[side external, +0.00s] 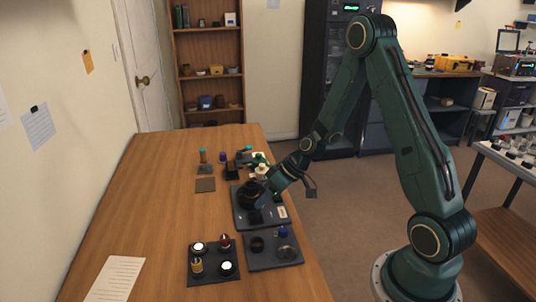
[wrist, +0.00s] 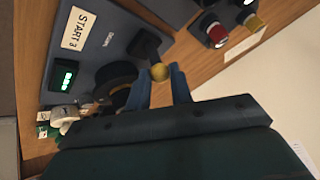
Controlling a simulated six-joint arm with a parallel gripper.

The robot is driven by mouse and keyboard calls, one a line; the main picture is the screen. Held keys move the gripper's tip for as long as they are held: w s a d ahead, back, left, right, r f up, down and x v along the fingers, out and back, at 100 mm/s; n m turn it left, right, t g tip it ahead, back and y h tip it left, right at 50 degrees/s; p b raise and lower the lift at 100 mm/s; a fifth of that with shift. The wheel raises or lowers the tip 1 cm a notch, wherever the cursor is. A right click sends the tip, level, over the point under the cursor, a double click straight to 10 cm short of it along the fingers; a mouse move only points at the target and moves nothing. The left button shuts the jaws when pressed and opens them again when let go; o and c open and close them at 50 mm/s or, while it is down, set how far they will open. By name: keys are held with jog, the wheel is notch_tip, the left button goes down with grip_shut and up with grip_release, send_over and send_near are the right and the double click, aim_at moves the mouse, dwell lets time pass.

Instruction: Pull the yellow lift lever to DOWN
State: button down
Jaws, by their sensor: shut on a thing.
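The yellow lift lever shows in the wrist view as a round yellow knob (wrist: 160,72) on a black arm from a black block (wrist: 146,42). My gripper (wrist: 162,80) has its two blue fingers on either side of the knob and is shut on it. The block sits on a grey base plate (wrist: 95,52), with a small DOWN marking beside it. A black round lens part (wrist: 115,82) is left of the fingers. In the side view my gripper (side external: 264,193) is low over the grey base (side external: 272,222), beside the black lens part (side external: 248,193); the knob is not discernible there.
In front are a dark tray with red, yellow and white-topped parts (side external: 212,263) and another with rings (side external: 273,251). Small items stand behind. The table's left side is mostly clear.

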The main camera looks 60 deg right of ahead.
jog(key=shift+s+d+f+t+y, duration=0.3)
jog(key=shift+d+t+y, duration=0.1)
jog(key=shift+t+y, duration=0.2)
jog(key=shift+s+d+f+t+y, duration=0.15)
jog(key=shift+s+d+t+y, duration=0.2)
jog(key=shift+t+y, duration=0.2)
jog(key=c, duration=1.3)
grip_release()
jog(key=shift+o, duration=0.2)
jog(key=shift+s, duration=0.1)
jog(key=v, duration=1.3)
jog(key=shift+s+d+r, duration=0.2)
jog(key=shift+a, duration=0.1)
